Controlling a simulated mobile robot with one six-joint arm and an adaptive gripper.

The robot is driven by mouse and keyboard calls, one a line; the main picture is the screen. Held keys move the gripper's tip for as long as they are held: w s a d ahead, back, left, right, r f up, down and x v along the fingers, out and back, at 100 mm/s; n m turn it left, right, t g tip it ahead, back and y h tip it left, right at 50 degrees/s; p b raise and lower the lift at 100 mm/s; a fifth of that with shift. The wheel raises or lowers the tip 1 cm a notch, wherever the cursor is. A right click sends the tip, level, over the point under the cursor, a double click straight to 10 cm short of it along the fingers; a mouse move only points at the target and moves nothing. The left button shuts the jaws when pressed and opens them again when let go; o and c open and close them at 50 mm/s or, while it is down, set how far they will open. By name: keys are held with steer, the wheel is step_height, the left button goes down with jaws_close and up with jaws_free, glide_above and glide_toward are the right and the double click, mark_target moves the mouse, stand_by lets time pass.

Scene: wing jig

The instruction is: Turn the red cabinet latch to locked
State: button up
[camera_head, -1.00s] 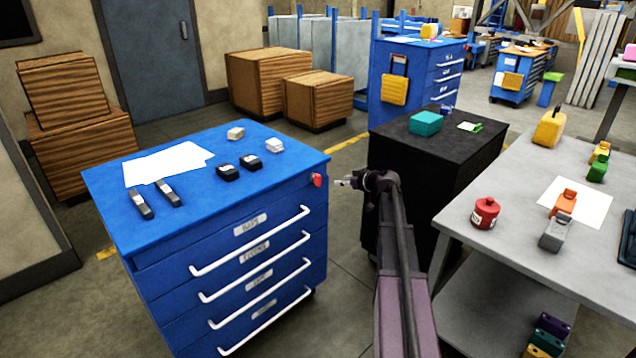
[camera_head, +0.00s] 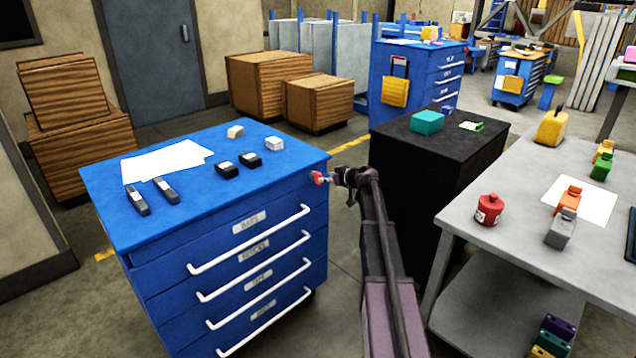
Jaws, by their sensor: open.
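The red latch (camera_head: 316,177) is a small knob at the upper right corner of the blue drawer cabinet (camera_head: 160,270). My gripper (camera_head: 328,179) is right beside it on its right side, with the fingertips pointing left at the knob. The gripper is open. The fingertips are at or very near the latch; I cannot tell whether they touch it or reach around it. The latch's turned position is too small to read.
Papers (camera_head: 165,162), dark tools and small blocks lie on the cabinet top. A black cabinet (camera_head: 430,185) stands close behind my arm. A grey workbench (camera_head: 470,250) with a red canister (camera_head: 488,209) is at the right. Floor is clear between the cabinets.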

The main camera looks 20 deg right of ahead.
mark_target(318, 177)
steer(key=shift+b+x, duration=0.75)
steer(key=shift+x, duration=1.85)
steer(key=shift+c, duration=0.2)
jaws_close()
steer(key=shift+a, duration=0.15)
